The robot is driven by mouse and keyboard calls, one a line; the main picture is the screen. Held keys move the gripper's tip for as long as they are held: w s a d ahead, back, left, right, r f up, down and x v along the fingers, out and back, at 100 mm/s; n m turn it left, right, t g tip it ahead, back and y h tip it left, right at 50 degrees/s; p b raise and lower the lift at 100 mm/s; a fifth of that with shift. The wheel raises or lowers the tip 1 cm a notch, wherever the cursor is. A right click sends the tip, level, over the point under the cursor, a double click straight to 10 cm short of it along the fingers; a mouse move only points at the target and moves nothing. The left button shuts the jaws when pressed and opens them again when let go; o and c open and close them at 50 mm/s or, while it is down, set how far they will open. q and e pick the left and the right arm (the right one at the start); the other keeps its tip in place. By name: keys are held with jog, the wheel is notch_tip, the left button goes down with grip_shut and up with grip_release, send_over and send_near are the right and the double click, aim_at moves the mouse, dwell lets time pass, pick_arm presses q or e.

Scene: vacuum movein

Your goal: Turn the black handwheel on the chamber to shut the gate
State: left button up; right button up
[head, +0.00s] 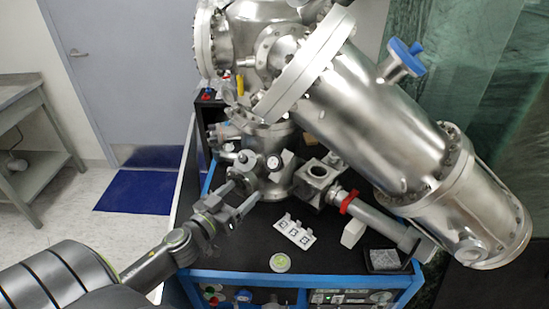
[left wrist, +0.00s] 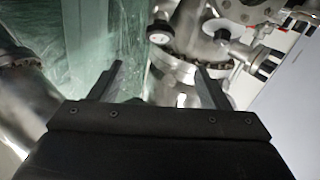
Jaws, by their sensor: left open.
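The steel chamber (head: 268,178) stands on the black bench top, with several ports and fittings around it. A small round part with a dark rim and pale face (head: 273,162) faces forward on it; it looks like the handwheel, though it is too small to be sure. It also shows in the left wrist view as a dark wheel with a white centre (left wrist: 160,33), beyond the fingertips. My left gripper (head: 242,195) is open and empty, just in front and to the left of the chamber. Its fingers frame the steel body in the left wrist view (left wrist: 159,75). The gate is hidden.
A large steel cylinder (head: 375,120) slants across the right.

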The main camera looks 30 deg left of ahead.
pick_arm(q)
jog(key=p, duration=0.4)
send_near(272, 163)
jog(key=w, duration=1.1)
jog(key=shift+d, duration=0.25)
jog(key=shift+c, duration=0.4)
jog(key=c, duration=0.9)
